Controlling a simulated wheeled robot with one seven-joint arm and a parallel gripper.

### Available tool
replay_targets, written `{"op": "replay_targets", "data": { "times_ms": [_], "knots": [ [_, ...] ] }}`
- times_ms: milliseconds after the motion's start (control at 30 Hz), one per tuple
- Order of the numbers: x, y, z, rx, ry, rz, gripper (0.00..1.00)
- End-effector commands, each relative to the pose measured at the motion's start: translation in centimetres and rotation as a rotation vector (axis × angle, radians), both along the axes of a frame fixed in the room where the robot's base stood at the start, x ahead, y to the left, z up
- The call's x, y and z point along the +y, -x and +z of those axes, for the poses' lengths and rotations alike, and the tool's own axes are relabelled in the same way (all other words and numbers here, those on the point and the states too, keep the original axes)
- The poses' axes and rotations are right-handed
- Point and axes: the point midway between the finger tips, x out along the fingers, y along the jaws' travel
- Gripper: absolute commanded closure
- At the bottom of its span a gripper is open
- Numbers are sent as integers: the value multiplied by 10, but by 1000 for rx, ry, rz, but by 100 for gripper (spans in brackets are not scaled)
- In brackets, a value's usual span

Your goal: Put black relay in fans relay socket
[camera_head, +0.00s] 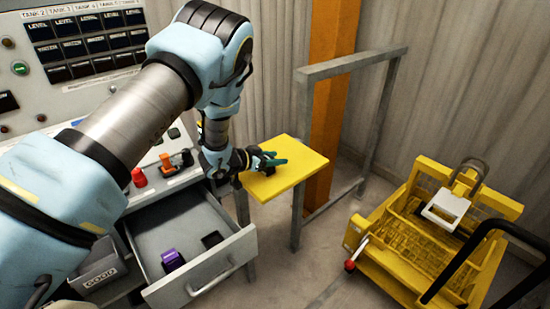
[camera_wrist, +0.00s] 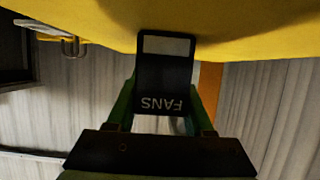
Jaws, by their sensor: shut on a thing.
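My gripper (camera_head: 272,160) has green fingers and is over the yellow tabletop (camera_head: 300,172) in the head view. It is shut on a black relay (camera_wrist: 164,75), a block with a pale grey patch and the word FANS, upside down in the wrist view. The green fingers (camera_wrist: 163,105) are on both sides of it. In the wrist view the relay's far end overlaps the yellow surface; I cannot tell whether it touches. In the head view the relay is small and dark beside the fingers. I cannot make out a fans relay socket in either view.
An open grey drawer (camera_head: 238,250) holds a purple block (camera_head: 173,259) and a dark square (camera_head: 212,240). Above it is a control panel with a red button (camera_head: 139,177) and an orange part (camera_head: 167,165). A grey rail frame and a yellow basket cart (camera_head: 365,262) stand right.

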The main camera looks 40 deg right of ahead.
Motion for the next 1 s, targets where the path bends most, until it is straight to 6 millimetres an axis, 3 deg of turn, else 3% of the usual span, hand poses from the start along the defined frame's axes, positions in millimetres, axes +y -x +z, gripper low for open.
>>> {"op": "replay_targets", "data": {
  "times_ms": [33, 67, 300, 633, 767, 1000],
  "knots": [
    [0, 0, -3, 0, 0, 0, 100],
    [0, 0, -1, 0, 0, 0, 45],
    [0, 0, -1, 0, 0, 0, 18],
    [1, 0, 3, 0, 0, 0, 18],
    [17, -2, 6, 0, 0, 4, 18],
    [64, -5, 25, 0, 1, 4, 18]
  ]
}}
